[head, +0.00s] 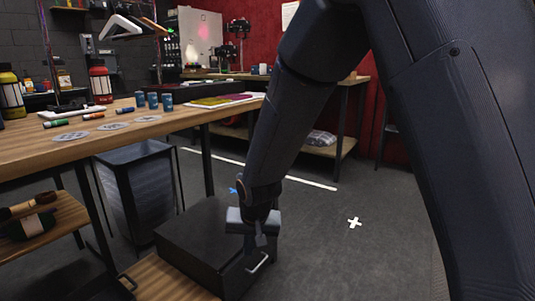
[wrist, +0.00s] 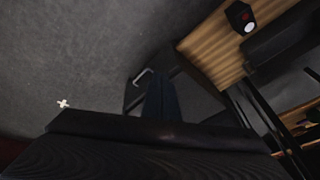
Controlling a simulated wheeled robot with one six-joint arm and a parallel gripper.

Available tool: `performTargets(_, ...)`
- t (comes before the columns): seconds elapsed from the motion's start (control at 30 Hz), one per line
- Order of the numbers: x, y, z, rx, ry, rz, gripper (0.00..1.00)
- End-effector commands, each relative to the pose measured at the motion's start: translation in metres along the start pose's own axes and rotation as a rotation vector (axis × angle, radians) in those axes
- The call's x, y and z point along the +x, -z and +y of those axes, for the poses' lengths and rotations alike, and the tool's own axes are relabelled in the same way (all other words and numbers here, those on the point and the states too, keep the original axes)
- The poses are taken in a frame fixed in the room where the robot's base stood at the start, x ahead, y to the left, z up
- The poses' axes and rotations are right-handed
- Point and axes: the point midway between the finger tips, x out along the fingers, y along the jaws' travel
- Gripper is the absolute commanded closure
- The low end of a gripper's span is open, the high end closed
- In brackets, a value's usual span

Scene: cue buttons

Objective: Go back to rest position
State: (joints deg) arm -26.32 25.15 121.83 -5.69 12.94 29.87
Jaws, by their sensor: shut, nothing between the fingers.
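My gripper (head: 260,240) hangs low in the head view, in front of or over the right part of a black box (head: 190,238); I cannot tell whether it touches the box. Its fingers are together with nothing visible between them. In the wrist view the dark fingers (wrist: 163,97) point towards the floor near a pale metal handle (wrist: 143,77). That handle also shows in the head view (head: 259,263). My dark arm fills much of the right of the head view. A small black block with a red and a white spot (wrist: 242,18) sits on wood in the wrist view.
A wooden table (head: 150,126) at left holds blue cups (head: 153,101), markers, discs and bottles. A grey bin (head: 135,190) stands below it. A low wooden surface (head: 160,282) lies before the box. Open floor with a white cross (head: 355,223) is at right.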

Motion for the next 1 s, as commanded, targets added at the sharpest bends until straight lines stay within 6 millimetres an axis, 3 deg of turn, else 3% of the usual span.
performTargets(0.03, -0.022, -0.02, -0.006, -0.048, 0.001, -0.023, 1.0)
performTargets(0.1, -0.046, -0.049, -0.01, -0.114, -0.001, -0.063, 1.0)
performTargets(0.3, -0.106, -0.132, -0.011, -0.29, 0.009, -0.175, 1.0)
performTargets(0.6, -0.153, -0.212, 0.001, -0.461, 0.037, -0.283, 1.0)
performTargets(0.77, -0.172, -0.246, 0.01, -0.533, 0.055, -0.328, 1.0)
performTargets(1.0, -0.198, -0.231, 0.022, -0.478, 0.035, -0.328, 1.0)
